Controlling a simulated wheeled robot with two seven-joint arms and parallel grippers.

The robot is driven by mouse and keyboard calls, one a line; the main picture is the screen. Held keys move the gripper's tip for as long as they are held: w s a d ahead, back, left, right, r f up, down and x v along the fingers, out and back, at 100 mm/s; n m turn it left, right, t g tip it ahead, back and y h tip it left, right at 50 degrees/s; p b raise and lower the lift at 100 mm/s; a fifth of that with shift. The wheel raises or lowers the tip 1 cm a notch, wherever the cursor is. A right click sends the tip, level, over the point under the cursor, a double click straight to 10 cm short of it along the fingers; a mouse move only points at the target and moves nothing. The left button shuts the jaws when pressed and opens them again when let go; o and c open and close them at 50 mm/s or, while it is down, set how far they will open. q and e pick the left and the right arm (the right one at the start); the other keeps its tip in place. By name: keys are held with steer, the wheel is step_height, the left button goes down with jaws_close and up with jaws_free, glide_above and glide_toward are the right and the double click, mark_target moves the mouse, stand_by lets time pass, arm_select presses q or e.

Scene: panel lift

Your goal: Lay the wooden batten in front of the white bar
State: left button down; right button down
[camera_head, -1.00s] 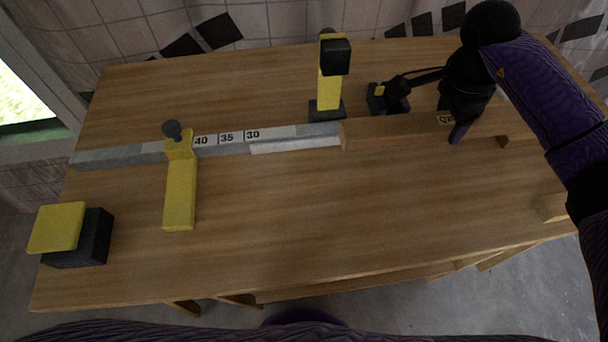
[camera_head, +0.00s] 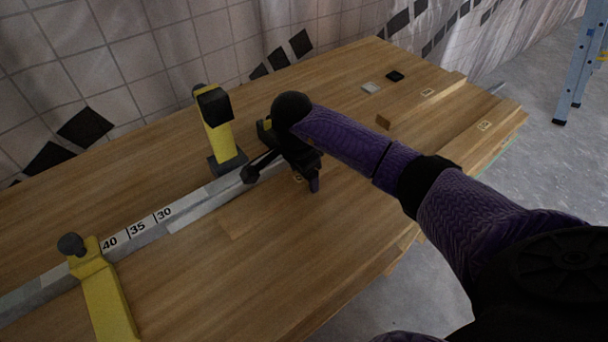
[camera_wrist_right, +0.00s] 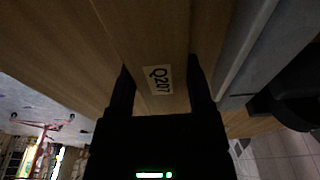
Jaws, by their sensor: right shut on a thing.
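The wooden batten (camera_head: 245,214) lies at a slant along the near side of the white bar (camera_head: 205,207), at the bar's right part. My right gripper (camera_head: 306,178) is shut on the batten near its label. In the right wrist view the batten (camera_wrist_right: 158,35) with its Q207 label runs between the two fingers of the gripper (camera_wrist_right: 160,68). The grey-white bar (camera_wrist_right: 245,45) runs beside the right finger there. I cannot tell whether the batten touches the bar or rests fully on the table. My left gripper is not in view.
A yellow stop (camera_head: 105,300) sits across the bar at left. A yellow post with a black head (camera_head: 218,135) stands behind the bar. Labelled wood pieces (camera_head: 440,98) (camera_head: 480,130) lie at the table's right end. The table (camera_head: 200,290) is bare in front.

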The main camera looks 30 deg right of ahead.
mark_target(297, 179)
steer(key=shift+f, duration=0.15)
jaws_free()
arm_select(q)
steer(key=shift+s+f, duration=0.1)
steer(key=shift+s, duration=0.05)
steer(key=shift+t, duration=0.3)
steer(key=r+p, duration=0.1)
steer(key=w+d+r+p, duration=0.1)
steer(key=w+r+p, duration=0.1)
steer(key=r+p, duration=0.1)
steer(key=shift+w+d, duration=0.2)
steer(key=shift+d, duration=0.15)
arm_select(e)
step_height(297, 179, up, 12)
steer(key=a, duration=0.2)
